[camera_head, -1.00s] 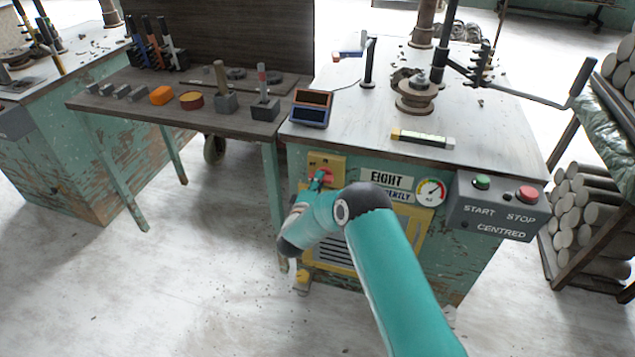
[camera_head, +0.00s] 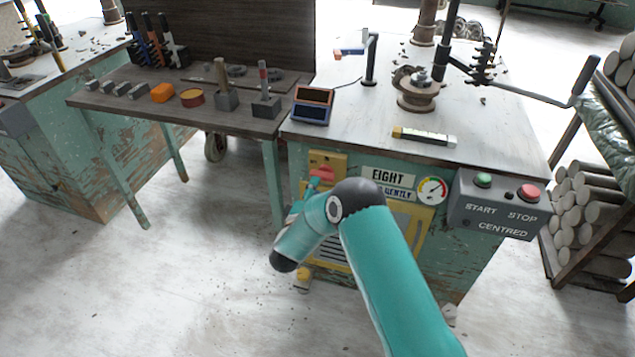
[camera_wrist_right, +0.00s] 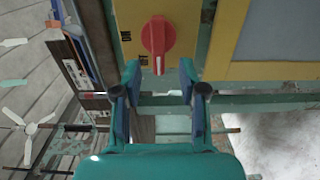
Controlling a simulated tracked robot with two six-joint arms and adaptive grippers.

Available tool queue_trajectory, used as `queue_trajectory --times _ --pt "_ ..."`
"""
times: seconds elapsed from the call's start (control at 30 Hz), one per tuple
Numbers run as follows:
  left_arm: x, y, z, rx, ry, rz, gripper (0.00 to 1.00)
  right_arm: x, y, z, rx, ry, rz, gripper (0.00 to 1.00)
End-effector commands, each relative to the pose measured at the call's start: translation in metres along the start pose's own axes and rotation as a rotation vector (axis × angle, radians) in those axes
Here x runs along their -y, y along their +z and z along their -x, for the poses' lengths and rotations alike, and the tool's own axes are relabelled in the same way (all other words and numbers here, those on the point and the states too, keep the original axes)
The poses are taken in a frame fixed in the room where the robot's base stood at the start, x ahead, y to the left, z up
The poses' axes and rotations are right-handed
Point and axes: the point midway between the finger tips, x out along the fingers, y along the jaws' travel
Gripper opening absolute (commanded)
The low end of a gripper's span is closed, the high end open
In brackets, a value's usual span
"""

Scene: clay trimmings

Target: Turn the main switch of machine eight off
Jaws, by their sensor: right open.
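The main switch is a red rotary knob (camera_head: 322,172) on a yellow plate (camera_head: 339,163) at the upper left of machine eight's front, left of the EIGHT sign (camera_head: 387,177). In the right wrist view the knob (camera_wrist_right: 158,38) shows whole, its grip upright in the picture with a pale mark at the lower end. In the head view the gripper (camera_head: 314,187) is partly hidden by my arm. My left gripper is out of view.
A grey start/stop box (camera_head: 495,205) juts out at the right of the machine front, beside a round gauge (camera_head: 432,190). A wooden side bench (camera_head: 160,118) with tools stands to the left. A crank handle (camera_head: 530,97) reaches over the machine top (camera_head: 370,130).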

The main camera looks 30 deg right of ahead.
Motion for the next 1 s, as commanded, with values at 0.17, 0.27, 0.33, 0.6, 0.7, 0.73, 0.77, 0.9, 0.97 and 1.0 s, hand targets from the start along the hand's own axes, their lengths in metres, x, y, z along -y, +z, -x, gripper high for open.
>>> queue_trajectory --times 0.17,0.27,0.33,0.6,0.7,0.73,0.77,0.9,0.97,1.0 --pt "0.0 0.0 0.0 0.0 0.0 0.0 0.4 0.0 -0.001 0.038 -0.004 -0.001 0.0 0.42" --pt "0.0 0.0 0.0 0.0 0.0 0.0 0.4 0.0 -0.001 0.054 -0.003 0.0 0.001 0.42" --pt "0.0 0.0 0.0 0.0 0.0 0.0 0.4 0.0 -0.001 0.062 -0.003 0.0 0.0 0.42" --pt "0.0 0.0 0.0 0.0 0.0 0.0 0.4 0.0 0.0 0.073 -0.001 0.001 -0.001 0.42" --pt "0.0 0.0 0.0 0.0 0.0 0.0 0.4 0.0 0.0 0.073 -0.001 0.001 -0.001 0.42" --pt "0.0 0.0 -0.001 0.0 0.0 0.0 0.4 0.0 0.0 0.073 -0.001 0.001 -0.001 0.42" --pt "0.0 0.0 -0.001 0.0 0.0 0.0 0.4 0.0 0.0 0.073 -0.001 0.001 -0.001 0.42" --pt "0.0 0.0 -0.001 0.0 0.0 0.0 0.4 0.001 0.0 0.073 0.0 0.001 -0.001 0.42" --pt "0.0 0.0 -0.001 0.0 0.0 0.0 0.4 0.001 0.0 0.072 0.0 0.001 0.0 0.42" --pt "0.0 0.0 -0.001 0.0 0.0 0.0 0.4 0.001 0.001 0.072 0.001 0.0 0.0 0.42"
